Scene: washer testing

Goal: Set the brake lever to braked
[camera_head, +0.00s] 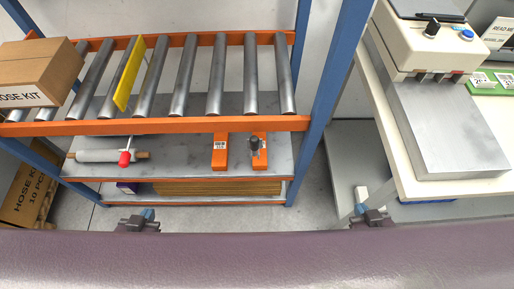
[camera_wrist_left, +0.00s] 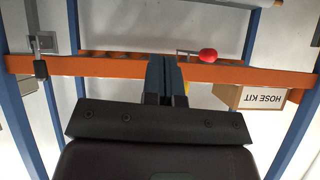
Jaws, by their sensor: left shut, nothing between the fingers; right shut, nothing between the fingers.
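The lever has a red knob (camera_head: 124,158) on a thin metal stem, just below the front orange rail of the roller rack, in the head view. In the left wrist view the red knob (camera_wrist_left: 208,55) sits at the right end of a short rod, in front of the orange rail. My left gripper (camera_head: 140,217) is low in the head view, well apart from the knob. In the wrist view its shut, empty fingers (camera_wrist_left: 164,72) point at the rail, left of the knob. My right gripper (camera_head: 371,217) is also shut and empty, far to the right.
A HOSE KIT box (camera_head: 38,72) and a yellow plate (camera_head: 130,73) are on the rollers. Orange blocks (camera_head: 220,151) and a white roll (camera_head: 97,156) lie on the shelf below. A blue post (camera_head: 335,75) and a machine table (camera_head: 455,188) stand to the right.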

